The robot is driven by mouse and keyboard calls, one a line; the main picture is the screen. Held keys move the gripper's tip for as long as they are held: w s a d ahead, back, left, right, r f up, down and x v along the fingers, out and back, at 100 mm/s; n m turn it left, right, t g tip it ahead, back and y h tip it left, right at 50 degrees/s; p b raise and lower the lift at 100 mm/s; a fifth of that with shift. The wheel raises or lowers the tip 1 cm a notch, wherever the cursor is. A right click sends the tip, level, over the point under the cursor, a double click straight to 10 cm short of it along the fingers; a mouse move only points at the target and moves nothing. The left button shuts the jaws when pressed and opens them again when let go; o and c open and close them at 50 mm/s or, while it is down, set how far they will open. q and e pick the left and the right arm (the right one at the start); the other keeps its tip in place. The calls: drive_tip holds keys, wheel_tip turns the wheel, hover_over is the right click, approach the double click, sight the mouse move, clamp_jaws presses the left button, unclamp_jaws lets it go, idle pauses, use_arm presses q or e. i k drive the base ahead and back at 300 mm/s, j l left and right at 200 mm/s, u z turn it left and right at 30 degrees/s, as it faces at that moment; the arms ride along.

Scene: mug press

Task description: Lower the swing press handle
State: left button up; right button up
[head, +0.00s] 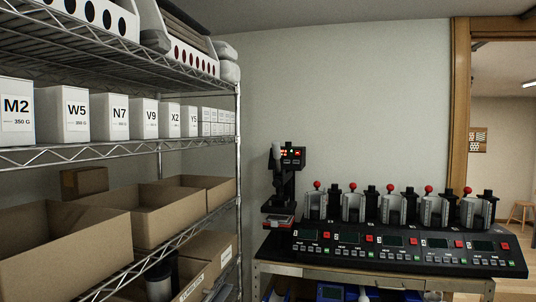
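A black press (284,185) stands at the left end of the workbench, behind the left part of a long machine. It has a small control box (292,157) with lit red and green displays. A dark upright bar that looks like its handle (276,158) rises on its left side. A flat plate with a reddish edge (279,221) lies low on this press. I cannot tell how far its upper part is from the plate. Neither of my grippers is in view.
A long black machine (395,255) with several silver mug stations and red-knobbed levers covers the workbench (360,277). A wire shelf rack (238,150) with white boxes and open cardboard bins fills the left. A wooden-framed doorway (461,110) is at right.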

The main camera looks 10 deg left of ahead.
sight(276, 150)
drive_tip(key=k+l+u, duration=0.1)
drive_tip(key=u, duration=1.65)
drive_tip(key=l, duration=0.75)
drive_tip(key=l+u, duration=0.1)
drive_tip(key=l, duration=0.65)
drive_tip(key=k+l, duration=0.15)
drive_tip(key=l, duration=1.4)
drive_tip(key=k+l+u, duration=0.1)
drive_tip(key=l, duration=0.65)
drive_tip(key=k+l, duration=0.1)
drive_tip(key=l, duration=0.65)
